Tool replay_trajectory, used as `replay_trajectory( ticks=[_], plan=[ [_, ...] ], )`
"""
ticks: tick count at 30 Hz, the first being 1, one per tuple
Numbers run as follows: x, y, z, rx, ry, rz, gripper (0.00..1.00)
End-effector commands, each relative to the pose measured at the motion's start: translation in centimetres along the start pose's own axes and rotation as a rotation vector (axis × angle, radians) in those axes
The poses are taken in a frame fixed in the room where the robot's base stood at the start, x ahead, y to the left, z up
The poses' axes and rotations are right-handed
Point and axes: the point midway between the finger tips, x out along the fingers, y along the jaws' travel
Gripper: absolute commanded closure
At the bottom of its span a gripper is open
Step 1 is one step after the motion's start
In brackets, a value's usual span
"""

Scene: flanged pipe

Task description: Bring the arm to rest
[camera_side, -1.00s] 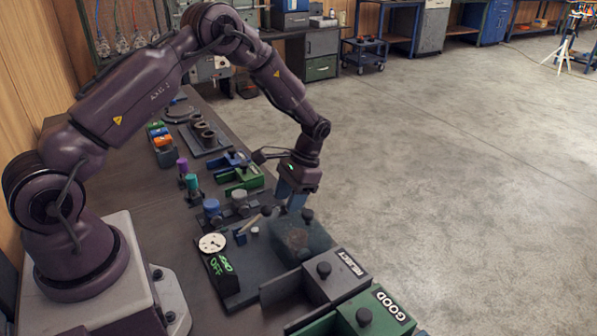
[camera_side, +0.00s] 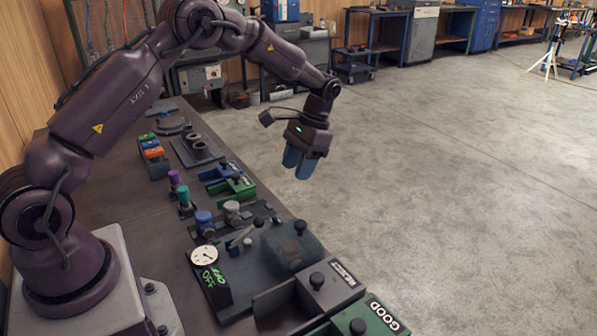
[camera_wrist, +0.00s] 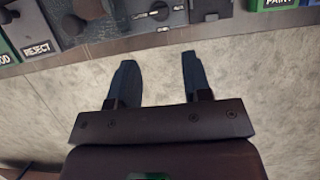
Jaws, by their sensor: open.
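My gripper (camera_side: 298,165) hangs at the end of my arm, above the floor just beyond the right edge of the bench (camera_side: 105,205) in the side view. Its two blue fingers point down, stand apart and hold nothing. In the wrist view the gripper (camera_wrist: 157,75) also shows its fingers spread with only bare floor between them. It touches nothing. The bench edge lies ahead of the fingertips there.
On the bench stand the grey REJECT bin (camera_side: 325,292), the green GOOD bin (camera_side: 365,318), a dial gauge (camera_side: 204,256), a purple-topped tool (camera_side: 173,178) and a green fixture (camera_side: 238,187). The concrete floor (camera_side: 450,180) to the right is clear.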

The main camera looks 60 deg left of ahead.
Motion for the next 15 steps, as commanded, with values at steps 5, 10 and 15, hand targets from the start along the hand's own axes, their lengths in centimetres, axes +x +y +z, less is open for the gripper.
replay_trajectory(
  ticks=[5, 10, 15],
  plan=[
    [1.8, 0.6, 1.0, -0.024, 0.001, 0.016, 0.55],
    [-0.8, 2.0, 4.6, -0.046, 0.081, 0.009, 0.55],
    [-4.2, 3.7, 9.4, -0.062, 0.199, -0.004, 0.55]
  ],
)
